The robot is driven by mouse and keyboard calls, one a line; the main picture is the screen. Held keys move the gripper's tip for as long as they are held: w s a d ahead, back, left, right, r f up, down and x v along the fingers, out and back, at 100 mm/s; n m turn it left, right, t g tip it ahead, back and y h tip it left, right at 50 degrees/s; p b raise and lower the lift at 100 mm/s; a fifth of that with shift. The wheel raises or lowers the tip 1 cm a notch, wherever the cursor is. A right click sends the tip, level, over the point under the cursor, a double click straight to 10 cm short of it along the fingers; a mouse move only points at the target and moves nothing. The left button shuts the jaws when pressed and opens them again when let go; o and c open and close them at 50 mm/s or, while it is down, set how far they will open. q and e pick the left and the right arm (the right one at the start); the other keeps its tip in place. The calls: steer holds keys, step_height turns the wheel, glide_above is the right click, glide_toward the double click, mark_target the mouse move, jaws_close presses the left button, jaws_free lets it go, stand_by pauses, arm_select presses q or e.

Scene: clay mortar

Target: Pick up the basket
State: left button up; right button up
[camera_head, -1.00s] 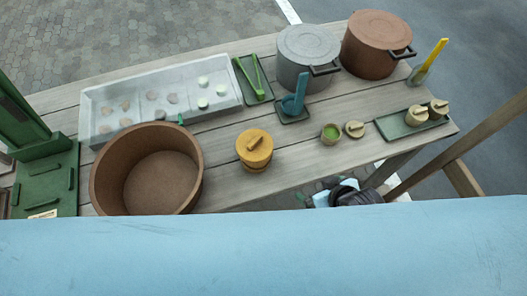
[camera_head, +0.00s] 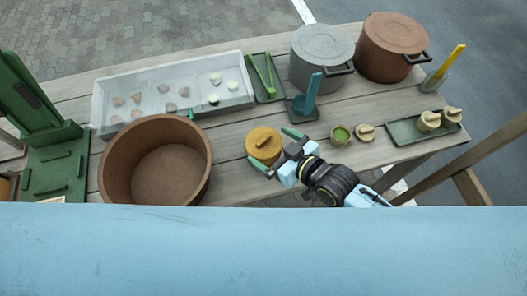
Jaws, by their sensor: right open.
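A large round brown open tub (camera_head: 112,172), the most basket-like thing in view, stands on the wooden table at the left. It looks empty, and its lower front edge is cut off by a light blue surface. My right gripper (camera_head: 276,150) is to the right of the tub, apart from it. My left gripper is not in view.
A pale tray (camera_head: 175,113) with several small pieces lies behind the tub. A grey pot (camera_head: 322,52) and a brown pot (camera_head: 390,45) stand at the back. A green stand (camera_head: 58,165) is at the left.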

mark_target(265, 141)
steer(key=x, duration=0.6)
steer(key=shift+w+d+r+b, duration=0.15)
steer(key=shift+b, duration=0.15)
steer(key=c, duration=1.1)
